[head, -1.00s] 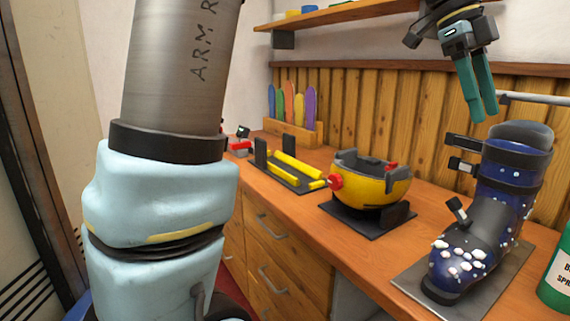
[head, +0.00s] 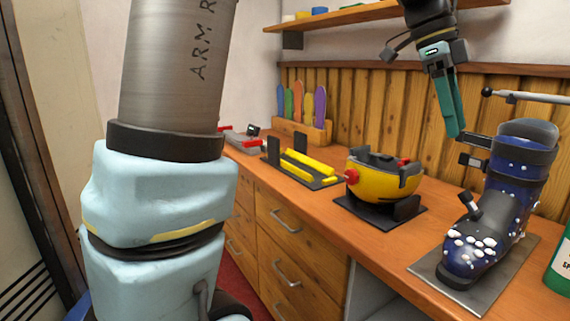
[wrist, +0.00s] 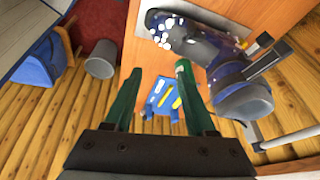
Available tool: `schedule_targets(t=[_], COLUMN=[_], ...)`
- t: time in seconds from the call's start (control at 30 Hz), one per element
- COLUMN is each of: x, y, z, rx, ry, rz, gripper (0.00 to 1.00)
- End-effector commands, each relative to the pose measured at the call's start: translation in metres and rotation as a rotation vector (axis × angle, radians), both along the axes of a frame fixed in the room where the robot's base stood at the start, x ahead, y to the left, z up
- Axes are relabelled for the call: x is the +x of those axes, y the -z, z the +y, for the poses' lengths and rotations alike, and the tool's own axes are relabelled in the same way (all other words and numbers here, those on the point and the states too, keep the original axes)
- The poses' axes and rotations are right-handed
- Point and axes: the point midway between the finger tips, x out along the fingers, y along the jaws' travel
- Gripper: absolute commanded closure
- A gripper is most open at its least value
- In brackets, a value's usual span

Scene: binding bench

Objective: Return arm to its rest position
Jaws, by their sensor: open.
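My gripper (head: 455,134) hangs in the air in the upper right of the head view, left of the top of the blue ski boot (head: 512,180) and in front of the wood panelling. Its two green fingers overlap in that view. In the wrist view my gripper (wrist: 158,74) shows its fingers apart with nothing held between them. The ski boot, with white spots on its toe, stands upright on a grey plate (head: 425,268) on the bench (head: 335,215). It also shows at the upper right of the wrist view (wrist: 243,98).
A yellow and black binding (head: 375,187) and a yellow-barred jig (head: 318,177) stand on the bench left of the boot. A shelf (head: 345,18) is above. A metal rod (head: 535,96) is near the boot top. The wrist view shows a grey bin (wrist: 100,64) and blue tray (wrist: 152,101) below.

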Motion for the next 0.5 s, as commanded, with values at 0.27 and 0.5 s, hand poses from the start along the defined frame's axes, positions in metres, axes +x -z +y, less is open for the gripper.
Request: schedule_targets(t=[0.27,0.5], x=[0.036,0.073], y=[0.039,0.1], z=[0.044,0.127], rx=[0.079,0.181], ry=[-0.331,-0.858], rz=[0.021,0.055], gripper=[0.44,0.44])
